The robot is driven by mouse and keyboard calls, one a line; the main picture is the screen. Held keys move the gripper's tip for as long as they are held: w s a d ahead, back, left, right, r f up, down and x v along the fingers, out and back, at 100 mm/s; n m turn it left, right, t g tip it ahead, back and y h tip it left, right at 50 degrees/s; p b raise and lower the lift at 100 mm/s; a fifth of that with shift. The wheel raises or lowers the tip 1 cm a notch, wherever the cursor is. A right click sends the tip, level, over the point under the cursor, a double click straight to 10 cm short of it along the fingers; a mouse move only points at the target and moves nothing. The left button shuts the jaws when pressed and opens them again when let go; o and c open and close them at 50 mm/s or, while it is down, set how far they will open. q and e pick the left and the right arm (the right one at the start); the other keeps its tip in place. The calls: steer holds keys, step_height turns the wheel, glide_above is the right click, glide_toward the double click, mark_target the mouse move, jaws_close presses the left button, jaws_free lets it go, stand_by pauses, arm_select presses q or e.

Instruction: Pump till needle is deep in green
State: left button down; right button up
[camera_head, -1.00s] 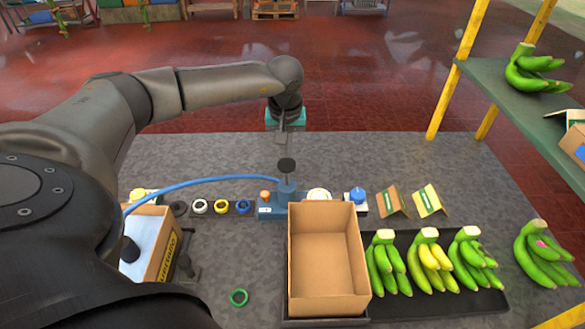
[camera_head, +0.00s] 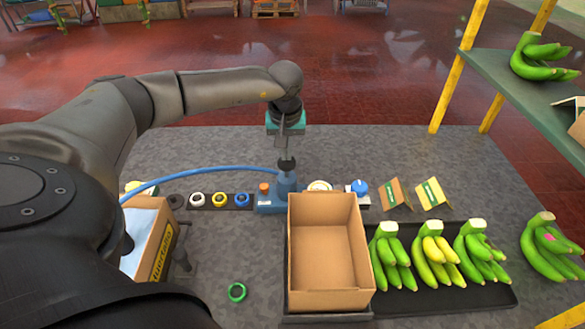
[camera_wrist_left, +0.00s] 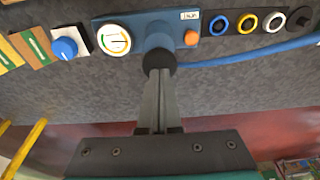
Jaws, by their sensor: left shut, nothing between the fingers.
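The blue pump (camera_head: 286,183) stands on the table behind the cardboard box, with a black knob (camera_head: 287,166) on top. It also shows in the left wrist view (camera_wrist_left: 158,38), with the black knob (camera_wrist_left: 159,61) in front of it. My left gripper (camera_head: 285,155) points down, shut and empty, with its fingertips at the knob, seemingly touching it. In the left wrist view the closed fingers (camera_wrist_left: 160,75) meet the knob. The round white gauge (camera_wrist_left: 113,40) beside the pump has a coloured arc with green; its needle is too small to read surely. My right gripper is not in view.
An open, empty cardboard box (camera_head: 325,250) stands in front of the pump. A blue hose (camera_head: 190,178) runs left from the pump. A blue knob (camera_head: 360,187) stands right of the gauge.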

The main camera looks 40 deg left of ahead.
arm_select(q)
steer(key=shift+f+b, duration=0.35)
steer(key=shift+f, duration=0.4)
steer(key=shift+w+a+p+v, duration=0.1)
steer(key=shift+w+p+v, duration=0.05)
steer(key=shift+p+v, duration=0.6)
steer(key=shift+w+a+p+v, duration=0.15)
steer(key=shift+p+v, duration=0.4)
steer(key=shift+v, duration=0.35)
steer(key=shift+s, duration=0.1)
stand_by(1.0)
stand_by(0.3)
